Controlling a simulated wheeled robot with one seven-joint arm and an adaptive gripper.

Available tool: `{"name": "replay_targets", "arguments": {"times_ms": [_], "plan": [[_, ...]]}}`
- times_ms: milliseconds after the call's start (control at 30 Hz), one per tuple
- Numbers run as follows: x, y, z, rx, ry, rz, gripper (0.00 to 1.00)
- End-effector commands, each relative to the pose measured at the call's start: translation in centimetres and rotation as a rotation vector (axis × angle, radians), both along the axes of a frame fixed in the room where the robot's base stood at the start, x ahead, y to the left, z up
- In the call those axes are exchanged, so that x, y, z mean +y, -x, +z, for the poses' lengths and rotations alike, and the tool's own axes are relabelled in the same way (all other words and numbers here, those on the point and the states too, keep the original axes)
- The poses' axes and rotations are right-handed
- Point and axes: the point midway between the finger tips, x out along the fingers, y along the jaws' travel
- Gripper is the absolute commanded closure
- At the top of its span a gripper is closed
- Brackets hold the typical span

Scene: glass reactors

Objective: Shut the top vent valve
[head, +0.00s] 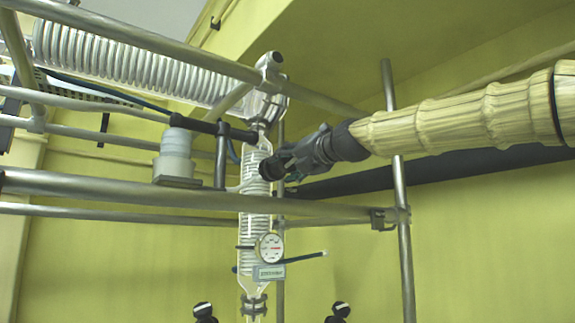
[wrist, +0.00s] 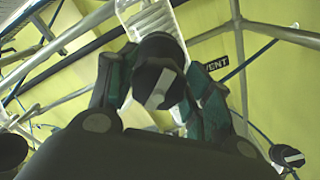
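A round black valve knob (wrist: 150,55) with a pale grey pointer bar shows in the wrist view. The bar slants steeply, from lower left to upper right. In the head view my gripper (head: 275,168) reaches from the right to the upper part of the vertical glass column (head: 254,205), and hides most of the valve there.
Metal rails (head: 150,193) and an upright pole (head: 402,220) frame the space. A horizontal coil condenser (head: 130,62) is above left. A round gauge (head: 270,247) hangs lower on the column. Another black knob (wrist: 287,156) is at the wrist view's lower right.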

Motion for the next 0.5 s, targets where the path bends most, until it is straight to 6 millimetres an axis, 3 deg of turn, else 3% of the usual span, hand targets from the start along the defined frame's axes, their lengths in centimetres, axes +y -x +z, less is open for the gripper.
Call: {"name": "replay_targets", "arguments": {"times_ms": [33, 133, 500], "plan": [[-0.01, 0.0, 0.01, 0.0, 0.0, 0.0, 0.65], [-0.02, 0.0, -0.01, 0.0, 0.0, 0.0, 0.81], [0.01, -0.01, -0.14, 0.028, -0.036, 0.0, 0.81]]}}
